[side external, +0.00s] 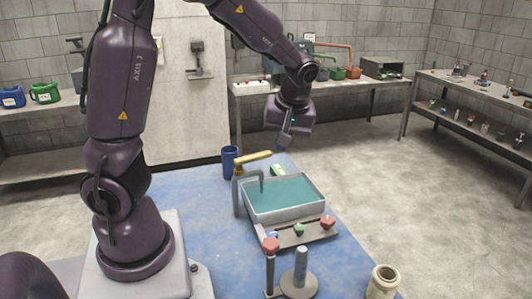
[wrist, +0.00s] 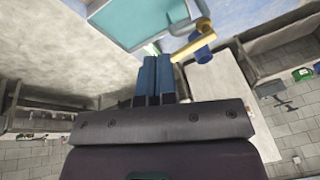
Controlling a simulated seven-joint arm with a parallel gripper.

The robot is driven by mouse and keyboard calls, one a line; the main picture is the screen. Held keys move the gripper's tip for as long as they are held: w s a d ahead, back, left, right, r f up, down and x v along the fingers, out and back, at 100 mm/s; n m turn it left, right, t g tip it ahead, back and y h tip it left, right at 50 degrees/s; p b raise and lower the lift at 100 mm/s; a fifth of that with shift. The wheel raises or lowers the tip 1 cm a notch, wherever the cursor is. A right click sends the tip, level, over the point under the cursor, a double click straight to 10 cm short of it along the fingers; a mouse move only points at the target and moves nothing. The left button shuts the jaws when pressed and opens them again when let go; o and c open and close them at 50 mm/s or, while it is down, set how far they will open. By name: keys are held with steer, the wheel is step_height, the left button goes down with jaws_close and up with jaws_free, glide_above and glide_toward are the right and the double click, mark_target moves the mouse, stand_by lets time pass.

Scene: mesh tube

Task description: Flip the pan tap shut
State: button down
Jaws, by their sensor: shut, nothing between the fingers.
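The pan (side external: 318,205) is a grey rectangular tray of teal liquid on the blue table. The tap (side external: 238,200) is a grey bent pipe at the pan's left side. Its yellow lever (side external: 254,158) sits on top and points right, roughly level. My gripper (side external: 284,144) is shut and empty, just beyond the lever's free end and above the pan's back edge. In the wrist view, the shut fingers (wrist: 155,60) point towards the pan, with the yellow lever (wrist: 190,46) close on their right. I cannot tell whether they touch it.
A blue cup (side external: 230,162) stands behind the tap. A small green-and-white item (side external: 278,170) lies behind the pan. In front are a plate with coloured knobs (side external: 299,230), a red-topped post (side external: 270,245), a grey peg on a round base (side external: 301,270) and a beige jar (side external: 383,282).

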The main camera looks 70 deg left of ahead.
mark_target(253, 161)
steer(key=shift+w+a+r+n+y, duration=0.2)
steer(key=shift+a+n, duration=0.15)
steer(key=shift+n, duration=0.6)
steer(key=shift+w+a+r+n+y, duration=0.15)
steer(key=shift+a+n, duration=0.25)
steer(key=shift+n, duration=0.5)
steer(key=shift+w+a+r+n+y, duration=0.1)
steer(key=shift+w+a+r+n, duration=0.2)
steer(key=shift+n, duration=0.65)
steer(key=shift+s+f, duration=0.1)
steer(key=shift+s, duration=0.05)
steer(key=s+a+f, duration=0.1)
steer(key=a+f, duration=0.6)
steer(key=f, duration=0.2)
steer(key=shift+s+a+f, duration=0.15)
steer(key=shift+a, duration=0.2)
